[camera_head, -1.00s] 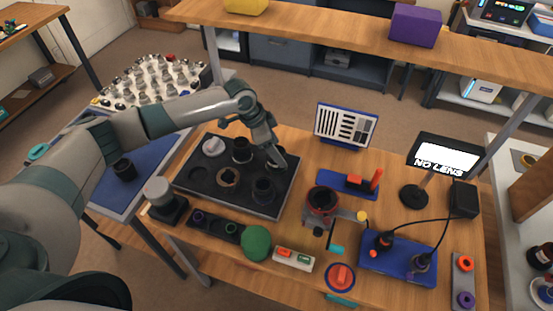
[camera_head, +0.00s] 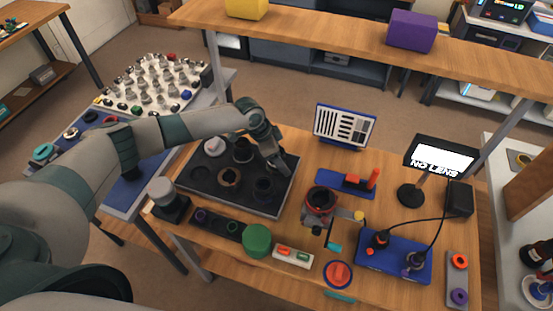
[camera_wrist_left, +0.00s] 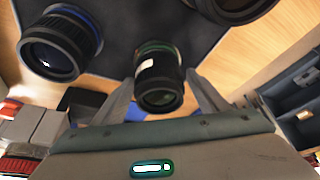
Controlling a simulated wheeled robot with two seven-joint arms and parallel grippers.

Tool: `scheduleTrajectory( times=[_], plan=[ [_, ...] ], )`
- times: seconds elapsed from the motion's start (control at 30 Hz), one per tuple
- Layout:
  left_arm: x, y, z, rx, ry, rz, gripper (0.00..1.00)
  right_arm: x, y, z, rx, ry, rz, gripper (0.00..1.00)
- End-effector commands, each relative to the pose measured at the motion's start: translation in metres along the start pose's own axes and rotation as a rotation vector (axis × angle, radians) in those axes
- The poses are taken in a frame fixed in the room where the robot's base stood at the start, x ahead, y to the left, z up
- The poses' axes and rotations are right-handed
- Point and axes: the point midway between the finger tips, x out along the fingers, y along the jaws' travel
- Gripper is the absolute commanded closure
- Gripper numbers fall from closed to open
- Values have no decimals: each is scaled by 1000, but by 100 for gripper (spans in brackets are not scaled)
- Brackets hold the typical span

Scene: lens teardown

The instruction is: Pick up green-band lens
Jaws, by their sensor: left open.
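The green-band lens (camera_wrist_left: 158,78) is a black barrel with a thin green ring near its far end. In the left wrist view it stands between the two fingers of my left gripper (camera_wrist_left: 160,98), which is open with a finger on either side. Whether the fingers touch it I cannot tell. In the head view my left gripper (camera_head: 281,168) is low over the right far corner of the dark lens tray (camera_head: 215,203), and it mostly hides the lens. My right gripper is not in view.
A blue-band lens (camera_wrist_left: 62,45) stands close by in the tray, and another dark lens (camera_wrist_left: 232,8) is at the top of the wrist view. A test chart (camera_head: 345,124) stands behind the tray. A red-ringed lens fixture (camera_head: 321,200) is to the right.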

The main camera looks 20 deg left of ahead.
Motion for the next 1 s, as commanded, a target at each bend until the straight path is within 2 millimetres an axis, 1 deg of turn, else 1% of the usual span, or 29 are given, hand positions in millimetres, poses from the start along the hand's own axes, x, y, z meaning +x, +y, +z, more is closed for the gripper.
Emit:
scheduleTrajectory(
  times=[0.23,0.27,0.3,0.47,0.83,1.0],
  plan=[
    [0,0,0,0,0,0,33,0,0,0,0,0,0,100],
    [0,0,0,0,0,0,38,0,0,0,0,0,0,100],
    [0,0,0,0,0,0,47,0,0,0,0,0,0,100],
    [0,0,0,0,0,0,86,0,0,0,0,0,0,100],
    [-1,0,-1,0,1,0,86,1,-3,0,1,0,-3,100],
    [-8,-1,-4,2,4,-1,86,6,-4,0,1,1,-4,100]
  ],
)
